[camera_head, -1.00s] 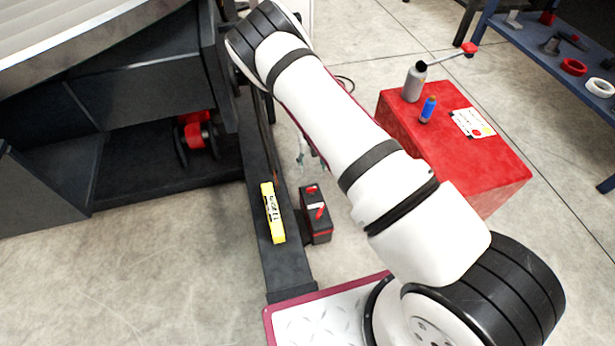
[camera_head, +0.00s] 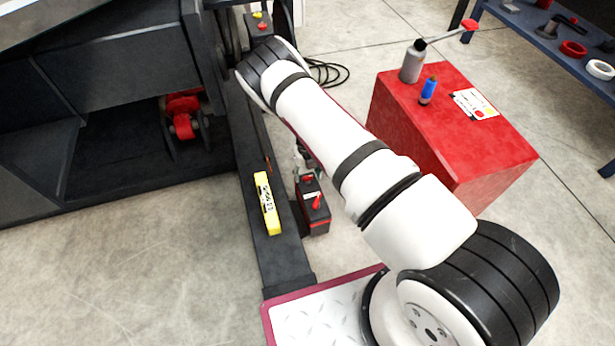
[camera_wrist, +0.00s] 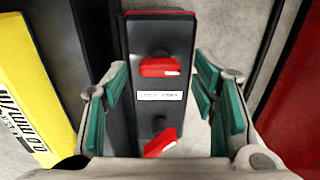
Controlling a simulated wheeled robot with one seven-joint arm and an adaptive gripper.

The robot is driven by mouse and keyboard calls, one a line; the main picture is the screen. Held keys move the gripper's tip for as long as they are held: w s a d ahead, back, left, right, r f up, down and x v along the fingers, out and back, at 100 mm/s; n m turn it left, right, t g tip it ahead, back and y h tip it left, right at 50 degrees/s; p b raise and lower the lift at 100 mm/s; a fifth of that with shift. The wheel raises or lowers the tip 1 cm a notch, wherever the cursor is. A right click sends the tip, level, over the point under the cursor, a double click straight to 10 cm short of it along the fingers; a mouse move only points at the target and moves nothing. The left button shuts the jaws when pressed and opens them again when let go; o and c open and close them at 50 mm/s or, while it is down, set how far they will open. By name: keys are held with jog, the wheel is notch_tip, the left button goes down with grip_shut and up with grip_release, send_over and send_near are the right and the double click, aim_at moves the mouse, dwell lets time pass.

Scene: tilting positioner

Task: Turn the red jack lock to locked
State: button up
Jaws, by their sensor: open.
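A dark box with a red edge (camera_wrist: 187,35) lies below my gripper in the wrist view, and it stands beside the dark beam in the head view (camera_head: 316,222). It carries two red turn handles. The upper handle (camera_wrist: 159,67) lies straight across the box; the lower handle (camera_wrist: 161,143) is slanted. A white label sits between them, too small to read surely. I cannot tell which handle is the jack lock. My gripper (camera_wrist: 162,78) is open, with green-padded fingers on either side of the box, and holds nothing. In the head view my arm partly hides it.
A red cabinet (camera_head: 460,140) with a bottle (camera_head: 412,62) and a blue can (camera_head: 429,88) stands to the right. The large dark positioner fills the left.

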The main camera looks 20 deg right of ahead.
jog(key=shift+f, duration=0.25)
jog(key=c, duration=1.2)
jog(key=shift+o, duration=0.2)
